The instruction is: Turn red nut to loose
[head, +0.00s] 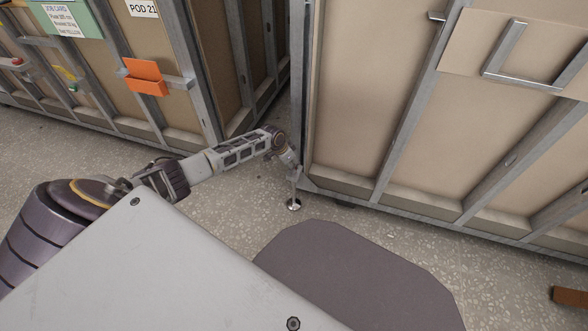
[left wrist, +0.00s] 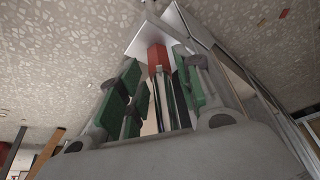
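The red nut (left wrist: 157,58) shows in the left wrist view, below a pale metal plate, with thin metal parts running from it toward the camera. My left gripper (left wrist: 156,68) is open, its green-padded fingers on either side of the nut with a visible gap. In the head view, my left gripper (head: 292,168) is at the lower corner of the right pod (head: 350,90), above a round metal foot (head: 294,204) on the floor. The nut cannot be made out there. My right gripper is not in view.
Another pod (head: 190,100) with an orange holder (head: 146,78) stands at the left, with a narrow gap between the pods. The right pod has a metal handle (head: 520,84). A brown block (head: 570,297) lies at the right. The speckled floor in front is mostly clear.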

